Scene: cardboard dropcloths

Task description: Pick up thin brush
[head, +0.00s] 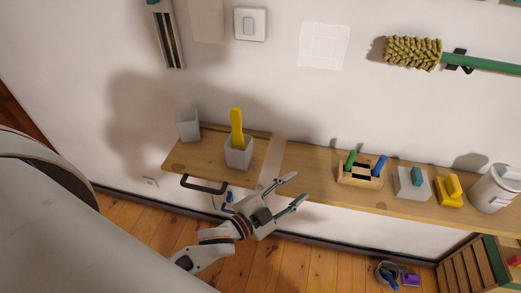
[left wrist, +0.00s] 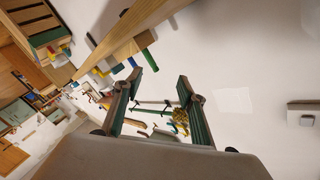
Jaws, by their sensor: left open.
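I cannot tell for certain which thing is the thin brush. A yellow upright piece (head: 237,128), perhaps a handle, stands in a square grey pot (head: 239,158) on the wooden shelf; its lower end is hidden in the pot. A larger brush with yellowish bristles (head: 412,52) and a green handle hangs on the wall at upper right, and its bristles show in the left wrist view (left wrist: 181,118). My left gripper (head: 294,189) is open and empty, in front of the shelf, to the right of and below the pot. My right gripper is not in view.
The shelf (head: 310,160) also bears a grey cup (head: 188,125), a wooden holder (head: 350,178), a yellow piece (head: 450,192) and a white bucket (head: 492,190). A black handle (head: 203,186) sticks out below the shelf. A crate (head: 470,268) stands on the floor.

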